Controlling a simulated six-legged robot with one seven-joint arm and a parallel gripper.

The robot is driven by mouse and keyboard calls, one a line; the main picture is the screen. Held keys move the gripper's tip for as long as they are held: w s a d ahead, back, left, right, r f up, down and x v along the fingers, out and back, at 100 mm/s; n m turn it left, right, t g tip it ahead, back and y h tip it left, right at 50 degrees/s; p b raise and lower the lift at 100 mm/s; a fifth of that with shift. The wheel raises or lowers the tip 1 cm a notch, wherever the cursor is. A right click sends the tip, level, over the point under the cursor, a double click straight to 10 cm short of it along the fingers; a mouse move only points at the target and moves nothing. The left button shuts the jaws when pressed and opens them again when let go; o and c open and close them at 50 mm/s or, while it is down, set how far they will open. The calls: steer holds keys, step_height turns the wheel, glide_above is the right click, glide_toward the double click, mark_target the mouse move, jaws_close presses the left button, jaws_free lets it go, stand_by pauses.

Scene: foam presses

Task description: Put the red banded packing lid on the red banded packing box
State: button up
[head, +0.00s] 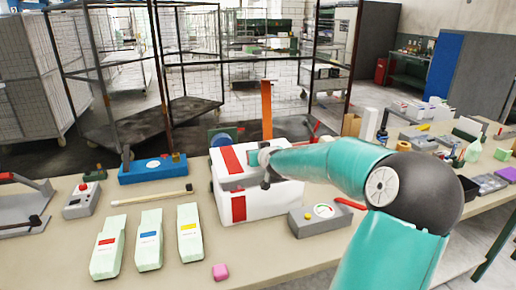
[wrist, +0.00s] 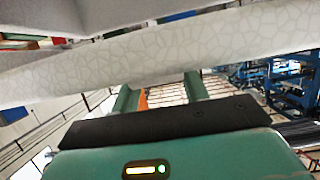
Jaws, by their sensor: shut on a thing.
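The white foam packing lid (head: 216,162) with a red band is at the middle of the head view. It lies over the white packing box (head: 270,201), which has a red band on its front. A grey, shadowed strip shows between them, and I cannot tell whether the lid rests on the box or is just above it. My gripper (head: 265,167) is shut on the lid at its right side; my arm hides part of both. In the wrist view pale foam (wrist: 200,52) crosses beyond my green fingers (wrist: 160,92).
A grey gauge unit (head: 320,219) stands close at the right. A blue case (head: 153,169) and a brush-like stick (head: 152,196) lie behind left.

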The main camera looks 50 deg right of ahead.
steer(key=shift+f, duration=2.2)
steer(key=o, duration=1)
steer(key=shift+o, duration=0.2)
steer(key=shift+v, duration=3.5)
steer(key=v, duration=0.6)
steer(key=shift+s+a+r, duration=0.15)
steer(key=shift+s+a, duration=0.05)
steer(key=shift+s, duration=0.1)
